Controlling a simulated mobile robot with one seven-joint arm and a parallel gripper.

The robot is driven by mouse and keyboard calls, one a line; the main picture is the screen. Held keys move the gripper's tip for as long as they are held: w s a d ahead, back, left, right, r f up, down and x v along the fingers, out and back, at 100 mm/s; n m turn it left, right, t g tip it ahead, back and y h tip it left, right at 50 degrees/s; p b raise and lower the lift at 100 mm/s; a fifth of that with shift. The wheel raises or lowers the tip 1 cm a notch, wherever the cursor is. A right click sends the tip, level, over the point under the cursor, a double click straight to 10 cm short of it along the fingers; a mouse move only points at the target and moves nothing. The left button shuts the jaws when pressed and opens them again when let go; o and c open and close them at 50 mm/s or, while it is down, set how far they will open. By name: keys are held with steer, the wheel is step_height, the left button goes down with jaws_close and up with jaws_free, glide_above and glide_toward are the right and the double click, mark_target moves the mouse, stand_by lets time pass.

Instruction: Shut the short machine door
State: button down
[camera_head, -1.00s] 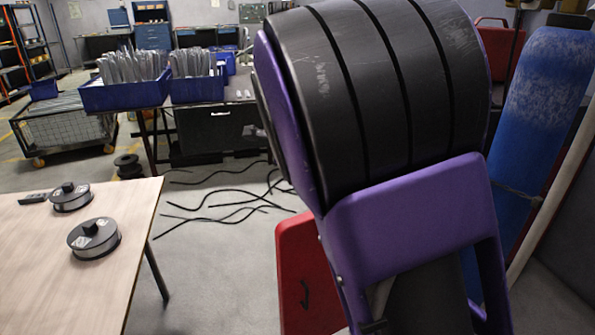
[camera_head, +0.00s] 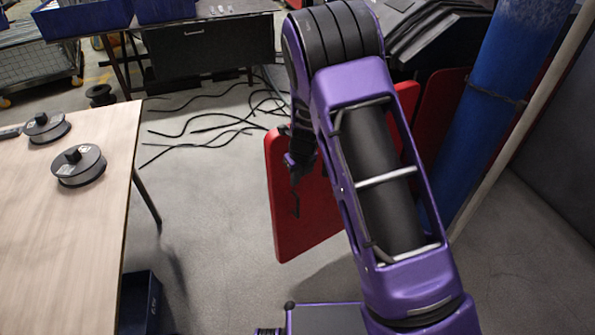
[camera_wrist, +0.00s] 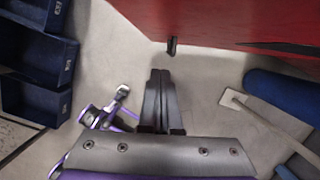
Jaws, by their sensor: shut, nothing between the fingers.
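The short machine door looks to be the red panel (camera_head: 310,215) with a small black handle, standing out into the room behind my arm in the head view. My arm hides part of it. In the wrist view, the red door (camera_wrist: 225,18) fills the top, and its black handle (camera_wrist: 172,46) sticks out just ahead of my fingertips. My gripper (camera_wrist: 158,75) is shut and empty, with a small gap to the handle. In the head view my gripper (camera_head: 296,172) hangs in front of the door, close to the handle.
A wooden table (camera_head: 95,210) with black spools (camera_head: 78,165) stands at left. Black cables (camera_head: 225,125) lie on the floor. A blue roll (camera_head: 490,110) and a pale pole lean at right. Blue bins (camera_wrist: 28,95) show left in the wrist view. Grey floor between table and door is clear.

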steer(key=shift+w+a+f, duration=0.15)
steer(key=shift+w+a, duration=0.2)
steer(key=shift+w, duration=0.25)
steer(key=shift+w+a+f, duration=0.1)
steer(key=shift+w+a, duration=0.3)
steer(key=shift+w, duration=0.25)
steer(key=shift+w+a+f, duration=0.15)
steer(key=shift+w+a, duration=0.2)
steer(key=shift+w, duration=0.25)
